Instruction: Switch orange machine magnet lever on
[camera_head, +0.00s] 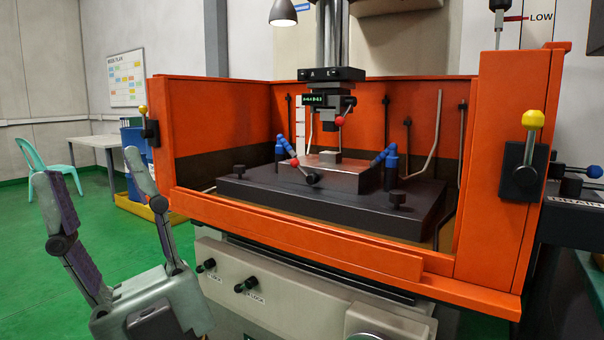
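The orange machine (290,218) stands in front of me, with an open-fronted work tank. Inside it, a grey metal block (345,176) sits on a dark table plate (270,192). A short lever with a red ball (294,162) is at the block's front left; its arm runs down right to a hub with a dark end. It looks like the magnet lever, but no label confirms this. My gripper (92,165) is at the lower left, in front of and left of the machine. Its fingers point up, wide apart and empty, touching nothing.
Yellow-knobbed levers are on the tank's right post (533,119) and left side (142,109). Blue-jointed nozzles (388,157) flank the block. The machine head (325,98) hangs above, with another red ball (339,121). The orange front wall edges the tank.

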